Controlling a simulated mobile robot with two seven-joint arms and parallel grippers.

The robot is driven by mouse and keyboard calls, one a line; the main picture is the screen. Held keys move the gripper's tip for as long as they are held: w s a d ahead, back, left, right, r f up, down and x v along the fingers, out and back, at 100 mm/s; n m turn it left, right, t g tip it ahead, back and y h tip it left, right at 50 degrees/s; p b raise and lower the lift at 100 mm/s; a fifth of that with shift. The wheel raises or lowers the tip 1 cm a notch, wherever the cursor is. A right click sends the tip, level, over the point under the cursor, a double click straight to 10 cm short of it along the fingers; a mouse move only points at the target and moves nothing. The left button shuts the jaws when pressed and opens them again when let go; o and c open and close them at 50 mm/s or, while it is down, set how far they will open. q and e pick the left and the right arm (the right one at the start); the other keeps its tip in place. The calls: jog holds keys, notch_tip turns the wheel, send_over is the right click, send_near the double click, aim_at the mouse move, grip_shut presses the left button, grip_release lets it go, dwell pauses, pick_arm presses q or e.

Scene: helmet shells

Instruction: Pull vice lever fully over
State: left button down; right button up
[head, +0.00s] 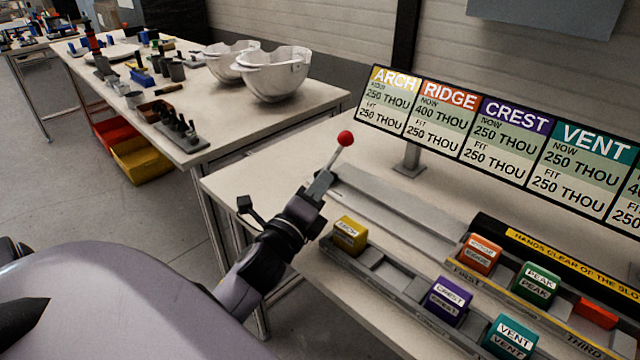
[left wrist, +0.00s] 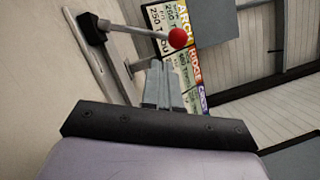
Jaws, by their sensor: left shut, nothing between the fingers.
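The vice lever is a thin grey rod with a red ball knob (head: 345,138) at its upper end, leaning up and to the right. In the left wrist view the red knob (left wrist: 178,38) and rod show, with a black block (left wrist: 92,27) at the rod's other end. In the head view the lever's lower part is hidden by my left gripper (head: 326,176). The left gripper's fingers (left wrist: 158,66) are shut and empty, close below the knob in the picture. I cannot tell whether they touch the rod. My right gripper is not in view.
A long grey rail (head: 400,215) runs along the bench. In front, a slotted rack holds labelled blocks, including a yellow one (head: 350,234) near my left wrist and a purple one (head: 447,300). A sign board (head: 470,125) stands behind. White helmet shells (head: 275,80) sit on another table.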

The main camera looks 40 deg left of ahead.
aim_at(338, 154)
pick_arm(q)
jog(key=x, duration=0.7)
jog(key=shift+w, duration=0.25)
jog(key=shift+a, duration=0.1)
jog(key=shift+r, duration=0.1)
